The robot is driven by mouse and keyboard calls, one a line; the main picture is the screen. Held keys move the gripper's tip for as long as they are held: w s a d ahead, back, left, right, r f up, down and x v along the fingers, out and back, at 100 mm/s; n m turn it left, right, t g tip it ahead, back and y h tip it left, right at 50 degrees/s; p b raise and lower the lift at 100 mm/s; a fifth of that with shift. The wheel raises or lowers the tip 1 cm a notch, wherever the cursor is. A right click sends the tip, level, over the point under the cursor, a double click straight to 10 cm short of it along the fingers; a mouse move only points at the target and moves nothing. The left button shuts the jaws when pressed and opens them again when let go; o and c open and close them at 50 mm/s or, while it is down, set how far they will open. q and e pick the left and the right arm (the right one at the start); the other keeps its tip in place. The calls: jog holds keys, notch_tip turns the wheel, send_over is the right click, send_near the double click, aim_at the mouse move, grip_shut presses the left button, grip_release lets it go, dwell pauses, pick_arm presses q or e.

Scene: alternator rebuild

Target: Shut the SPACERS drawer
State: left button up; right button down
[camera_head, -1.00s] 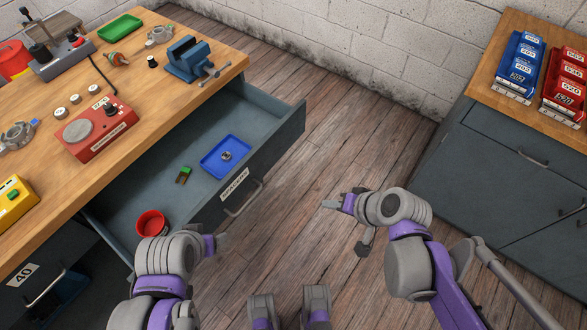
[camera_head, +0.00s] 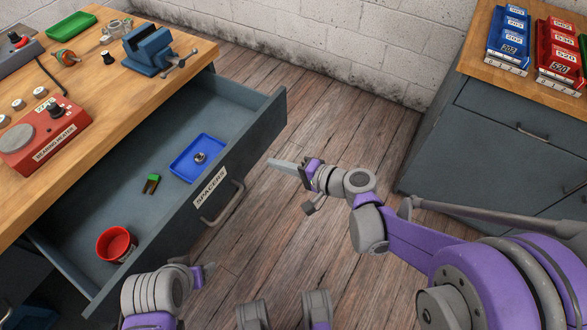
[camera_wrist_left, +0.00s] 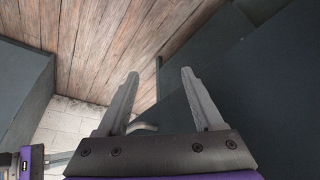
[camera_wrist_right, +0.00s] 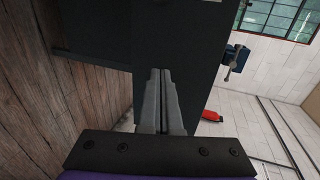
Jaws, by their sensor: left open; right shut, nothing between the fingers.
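The SPACERS drawer (camera_head: 140,262) is pulled out from the wooden bench, its labelled front facing right. Its handle (camera_head: 222,204) sits on that front, below the SPACERS label (camera_head: 210,187). My right gripper (camera_head: 272,163) is shut and empty, to the right of the drawer front, pointing towards it with a small gap in the head view. The dark drawer front (camera_wrist_right: 110,28) lies beyond its fingers in the right wrist view. My left gripper (camera_head: 207,270) is near the drawer's near end; in the left wrist view its fingers (camera_wrist_left: 160,85) are open and empty.
Inside the drawer are a blue tray (camera_head: 184,171) with a small part, a green-and-black item (camera_head: 152,184) and a red cup (camera_head: 114,243). A blue vise (camera_head: 148,50) and a bearing heater (camera_head: 45,135) stand on the bench. Open floor (camera_head: 320,110) separates bench and right cabinet (camera_head: 450,150).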

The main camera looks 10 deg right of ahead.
aim_at(250, 154)
jog(key=x, duration=0.2)
jog(key=r+x, duration=0.1)
jog(key=x, duration=0.2)
jog(key=shift+w+a, duration=0.25)
jog(key=shift+a, duration=0.05)
jog(key=w+a, duration=0.5)
jog(key=a, duration=0.1)
jog(key=w+a, duration=0.6)
jog(key=a, duration=0.1)
jog(key=w+a, duration=0.6)
jog(key=a, duration=0.1)
jog(key=shift+w+a, duration=0.1)
jog(key=shift+w, duration=0.05)
jog(key=shift+a+r, duration=0.1)
jog(key=shift+w+r, duration=0.1)
